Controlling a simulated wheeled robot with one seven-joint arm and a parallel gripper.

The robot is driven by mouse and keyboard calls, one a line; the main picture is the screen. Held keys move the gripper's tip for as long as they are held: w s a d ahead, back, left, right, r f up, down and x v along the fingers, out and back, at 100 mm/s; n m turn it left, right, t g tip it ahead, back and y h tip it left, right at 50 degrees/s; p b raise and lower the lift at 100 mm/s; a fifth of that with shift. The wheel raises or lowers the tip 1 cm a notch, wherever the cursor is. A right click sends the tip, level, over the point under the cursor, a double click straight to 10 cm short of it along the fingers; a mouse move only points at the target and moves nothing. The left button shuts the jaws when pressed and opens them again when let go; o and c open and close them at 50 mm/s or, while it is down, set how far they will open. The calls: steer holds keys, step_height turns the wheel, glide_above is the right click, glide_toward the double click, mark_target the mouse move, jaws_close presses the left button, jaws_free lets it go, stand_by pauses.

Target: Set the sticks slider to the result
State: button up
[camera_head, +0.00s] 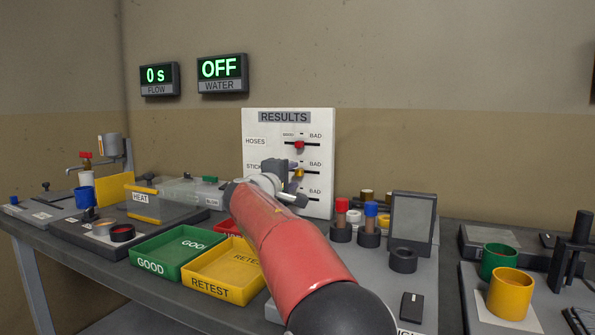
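The white results board (262,190) stands upright at the back of the table, with slider rows one above another. The hoses slider has a red knob (299,145) near the middle of its slot. The sticks row has a yellow knob (299,173), partly hidden by my gripper. My gripper (292,176) is at the sticks row, on the knob's left side; I cannot tell whether it touches the knob or how its fingers stand. The left part of the sticks slot and most of the lowest row are hidden by my gripper and red arm.
A green GOOD tray (150,267), a yellow RETEST tray (212,291) and a partly hidden red tray (227,226) lie left of my arm. Red-capped (341,206) and blue-capped (371,210) bottles stand right of the board. Wall displays read 0 s (158,76) and OFF (219,68).

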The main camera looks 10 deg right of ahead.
mark_target(297, 173)
steer(key=shift+p+x, duration=0.4)
steer(key=shift+x, duration=1.3)
jaws_close()
